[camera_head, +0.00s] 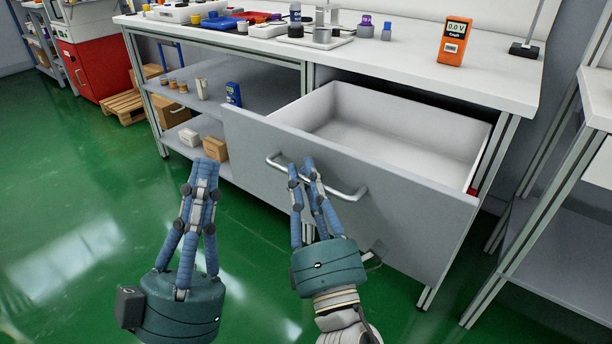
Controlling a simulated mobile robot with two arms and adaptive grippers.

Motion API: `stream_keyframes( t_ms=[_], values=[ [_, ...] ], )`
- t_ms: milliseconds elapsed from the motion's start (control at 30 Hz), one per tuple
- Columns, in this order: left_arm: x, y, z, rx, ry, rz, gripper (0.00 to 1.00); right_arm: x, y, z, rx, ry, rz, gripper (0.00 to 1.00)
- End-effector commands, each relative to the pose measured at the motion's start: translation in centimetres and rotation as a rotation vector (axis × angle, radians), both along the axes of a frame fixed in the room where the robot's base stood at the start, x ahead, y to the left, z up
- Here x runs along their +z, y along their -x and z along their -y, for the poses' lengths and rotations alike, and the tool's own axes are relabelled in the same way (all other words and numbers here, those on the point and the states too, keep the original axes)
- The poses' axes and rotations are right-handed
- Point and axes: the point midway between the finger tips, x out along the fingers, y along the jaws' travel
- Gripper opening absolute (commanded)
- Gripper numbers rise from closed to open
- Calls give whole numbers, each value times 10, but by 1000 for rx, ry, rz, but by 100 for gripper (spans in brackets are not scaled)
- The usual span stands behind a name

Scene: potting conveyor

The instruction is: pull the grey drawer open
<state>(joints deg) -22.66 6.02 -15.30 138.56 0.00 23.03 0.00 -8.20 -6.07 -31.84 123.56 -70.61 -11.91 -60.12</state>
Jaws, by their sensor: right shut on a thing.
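The grey drawer (410,201) stands pulled out under the right part of the white workbench. Its white inside shows and looks empty. A metal bar handle (346,192) runs across its front. My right gripper (301,168) is at the left part of this handle, with its blue fingers shut on the bar. My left gripper (208,170) hangs in front of the bench, left of the drawer, apart from it. Its fingertips are close together and nothing shows between them.
The bench top (400,65) carries an orange meter (454,42), small bottles and trays. Open shelves (270,85) with boxes are left of the drawer. A grey rack (560,240) stands close on the right. The green floor (70,210) is clear at the left.

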Motion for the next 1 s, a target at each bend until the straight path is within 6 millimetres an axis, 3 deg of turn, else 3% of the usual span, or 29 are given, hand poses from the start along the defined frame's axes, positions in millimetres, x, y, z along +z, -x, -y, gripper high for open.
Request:
stream_keyframes(
  t_ms=[300, 333, 400, 767, 967, 1000],
  values=[
    [0, -1, 0, 1, -1, 0, 0, 0, 0, 1, -4, 4, 1, 0],
    [0, -1, 0, 1, -1, 0, 0, 0, 0, 1, -4, 4, 1, 17],
    [0, -1, 0, 1, -1, 0, 0, 0, 0, 1, -4, 3, 1, 24],
    [-2, -2, -2, 6, -1, -6, 0, 6, 0, 1, -3, 0, 5, 24],
    [-2, -2, -1, 4, -1, -5, 0, 32, 1, 0, 2, 5, 11, 24],
    [-2, -2, -1, 4, -1, -5, 0, 44, 1, 1, 1, -2, 17, 24]
  ],
)
